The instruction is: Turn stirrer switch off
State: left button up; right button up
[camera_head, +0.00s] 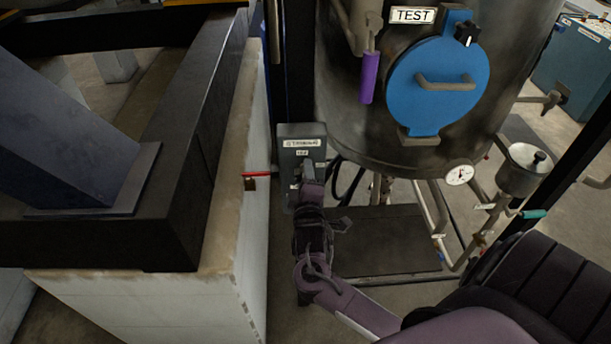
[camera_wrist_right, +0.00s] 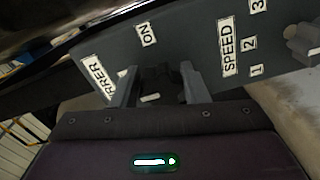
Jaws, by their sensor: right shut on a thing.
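The grey stirrer control box (camera_head: 313,131) stands left of the steel vessel, with a STIRRER label on its upper face. In the right wrist view its panel (camera_wrist_right: 190,42) shows STIRRER, ON and SPEED labels, the last with numbers 1 to 3. My right gripper (camera_head: 309,172) is at the front of the box. In the wrist view its two fingers (camera_wrist_right: 160,82) are shut on the dark stirrer switch (camera_wrist_right: 160,76), below the ON label. The fingers partly hide the switch, so I cannot tell its exact position. My left gripper is not in view.
The steel vessel (camera_head: 340,110) with a blue round hatch (camera_head: 420,95) stands to the right. A pale plinth (camera_head: 235,150) bounds the left.

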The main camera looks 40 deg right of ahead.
dwell(0.3)
jog(key=o, duration=1)
jog(key=shift+c, duration=0.2)
jog(key=shift+s+a+f, duration=0.15)
jog(key=shift+s+a, duration=0.1)
jog(key=shift+s, duration=0.05)
jog(key=b+v, duration=0.3)
jog(key=v, duration=0.4)
jog(key=shift+s, duration=0.1)
